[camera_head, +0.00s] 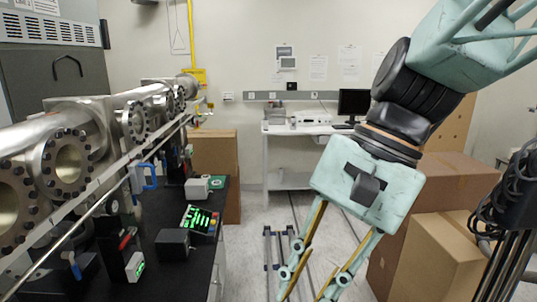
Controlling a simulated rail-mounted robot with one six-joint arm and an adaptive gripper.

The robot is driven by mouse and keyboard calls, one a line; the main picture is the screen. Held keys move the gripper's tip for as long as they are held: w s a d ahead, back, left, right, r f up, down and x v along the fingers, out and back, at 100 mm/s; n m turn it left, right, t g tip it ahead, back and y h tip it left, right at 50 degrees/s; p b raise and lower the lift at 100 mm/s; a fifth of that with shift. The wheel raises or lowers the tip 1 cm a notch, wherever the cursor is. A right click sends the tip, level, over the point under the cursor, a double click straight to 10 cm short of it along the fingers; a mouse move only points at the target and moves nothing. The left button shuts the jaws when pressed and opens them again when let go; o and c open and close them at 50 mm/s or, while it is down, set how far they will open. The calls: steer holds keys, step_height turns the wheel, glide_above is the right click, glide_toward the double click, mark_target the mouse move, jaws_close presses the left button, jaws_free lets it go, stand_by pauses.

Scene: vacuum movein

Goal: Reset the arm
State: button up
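My gripper (308,290) hangs from my teal arm at the right of the head view and points down toward the floor. Its two fingers, teal with yellowish inner strips, are spread apart with bare floor showing between them. I see nothing held between them. The fingertips reach the bottom edge of the picture, so their very ends may be cut off. The arm comes down from the upper right corner through black joints.
A steel vacuum beamline (122,120) with bolted flanges runs along the left above a black bench (165,285) with small instruments. A white table (290,128) with a monitor (354,103) stands at the back. Cardboard boxes (428,258) stand right, behind my arm. Floor is visible mid-picture.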

steer(key=s+d+n+t+h+b, duration=0.1)
steer(key=s+d+n+t+h, duration=0.1)
steer(key=d, duration=0.6)
steer(key=s+d+n+t+h+b, duration=0.1)
steer(key=s+d+n+t+h, duration=0.1)
steer(key=s+d+n, duration=0.3)
steer(key=shift+s+d+f+t+h, duration=0.25)
steer(key=shift+d+t, duration=0.45)
steer(key=shift+d, duration=0.75)
steer(key=shift+w+a+r, duration=0.1)
